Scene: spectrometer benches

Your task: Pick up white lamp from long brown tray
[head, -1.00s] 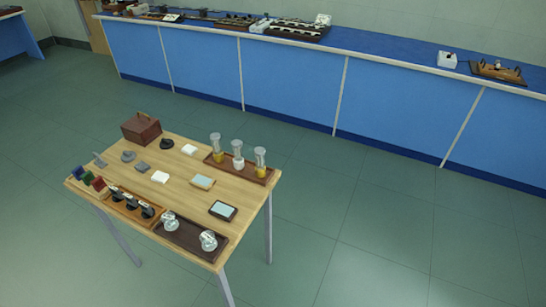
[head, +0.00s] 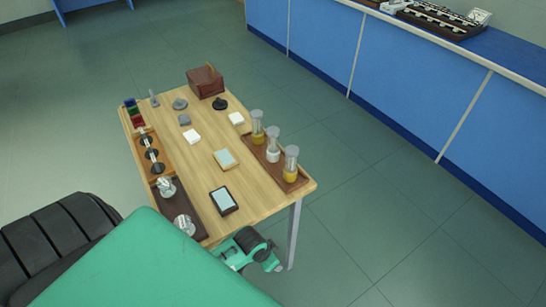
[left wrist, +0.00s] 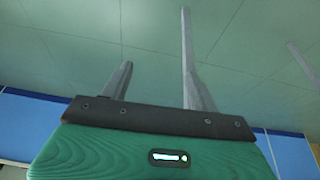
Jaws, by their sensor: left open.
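The white lamp (head: 273,151) stands upright in the long brown tray (head: 262,163), on the right side of the wooden table in the head view. It is a clear-topped cylinder with a white lower part, between two yellow-based lamps (head: 257,127) (head: 291,163). My left gripper (left wrist: 158,65) is open and empty in the left wrist view, with floor between its fingers. That view does not show the lamp. In the head view my green arm parts cover the table's near corner; the left fingers cannot be made out there. My right gripper is not seen.
The wooden table (head: 206,160) also holds a dark tray (head: 196,218) with two glass pieces, a brown box (head: 205,82), a framed pad (head: 226,159), a dark device (head: 223,201) and small blocks. A blue bench (head: 400,80) stands behind; floor between is clear.

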